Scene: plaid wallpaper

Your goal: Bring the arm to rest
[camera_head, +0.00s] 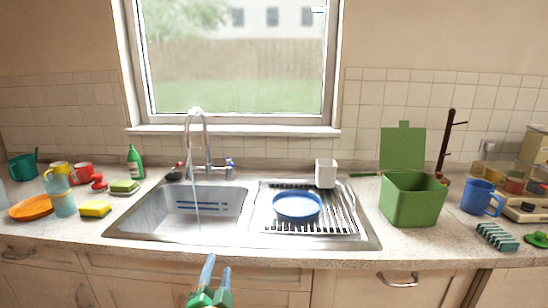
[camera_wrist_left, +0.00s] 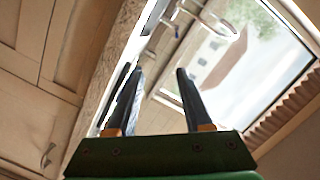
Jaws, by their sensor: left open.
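My left gripper (camera_head: 216,277) shows at the bottom middle of the head view, in front of the counter's front edge and below the sink. Its two fingers are apart with nothing between them. In the left wrist view the two dark fingers (camera_wrist_left: 160,85) are also apart and empty, with the faucet and window beyond them. My right gripper is in neither view.
The sink (camera_head: 190,212) has water running from its faucet (camera_head: 196,130). A blue plate (camera_head: 297,205) lies on the drainboard. A green bin (camera_head: 411,200) and blue mug (camera_head: 480,198) stand right. Cups, an orange plate (camera_head: 32,207) and sponges stand left.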

